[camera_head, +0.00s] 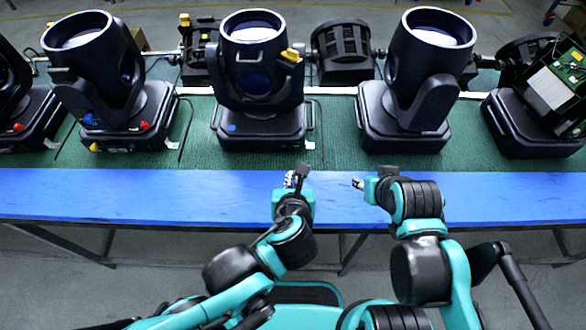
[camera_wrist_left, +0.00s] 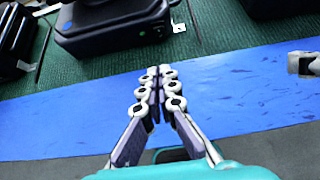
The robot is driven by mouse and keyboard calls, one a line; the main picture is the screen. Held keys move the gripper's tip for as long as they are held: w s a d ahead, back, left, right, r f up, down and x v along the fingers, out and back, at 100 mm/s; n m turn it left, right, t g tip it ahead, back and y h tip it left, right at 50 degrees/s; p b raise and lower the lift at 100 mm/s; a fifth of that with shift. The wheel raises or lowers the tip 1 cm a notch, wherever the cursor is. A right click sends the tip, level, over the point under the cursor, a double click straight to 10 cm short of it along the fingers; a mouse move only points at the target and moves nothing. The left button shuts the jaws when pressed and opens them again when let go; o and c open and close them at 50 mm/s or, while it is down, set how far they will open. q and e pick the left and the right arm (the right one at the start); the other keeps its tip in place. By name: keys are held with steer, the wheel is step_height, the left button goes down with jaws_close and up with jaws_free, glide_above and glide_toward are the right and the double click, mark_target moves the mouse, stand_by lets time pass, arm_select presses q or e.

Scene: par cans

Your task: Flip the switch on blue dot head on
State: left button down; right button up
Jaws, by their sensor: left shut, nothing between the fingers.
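The head with the blue dot (camera_head: 260,121) is a black moving-head light in the middle of the row, its lens barrel upright. Its blue dot (camera_head: 231,128) is on the left of the base's front face. In the left wrist view the base (camera_wrist_left: 115,36) and blue dot (camera_wrist_left: 68,25) show at upper left, with a small green spot on the base front. I cannot make out the switch clearly. My left gripper (camera_head: 296,179) is shut and empty over the blue strip, in front of and apart from the base. My right gripper (camera_head: 358,184) is to its right; its finger state is unclear.
Other heads stand at left (camera_head: 127,128) and right (camera_head: 405,135), on the green mat (camera_head: 335,135). An opened unit with a circuit board (camera_head: 568,68) is far right. The blue table edge (camera_head: 130,193) is clear between my grippers and the heads.

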mark_target(294, 142)
arm_select(q)
steer(key=b+x, duration=0.4)
steer(key=x, duration=0.5)
steer(key=shift+f, duration=0.2)
arm_select(e)
step_height(294, 142, down, 5)
steer(key=shift+r, duration=0.1)
arm_select(q)
steer(key=shift+w+r, duration=0.25)
steer(key=shift+w, duration=0.35)
steer(key=shift+w+r, duration=0.2)
steer(key=shift+w, duration=0.4)
steer(key=shift+w+r+b, duration=0.15)
steer(key=shift+w+b, duration=0.2)
steer(key=shift+w, duration=0.25)
arm_select(e)
steer(key=shift+f, duration=0.2)
arm_select(q)
steer(key=shift+w+r+p, duration=0.45)
steer(key=shift+w+r, duration=0.05)
steer(key=shift+w, duration=0.3)
arm_select(e)
steer(key=shift+r, duration=0.45)
arm_select(q)
steer(key=shift+f, duration=0.1)
arm_select(e)
steer(key=shift+f, duration=0.1)
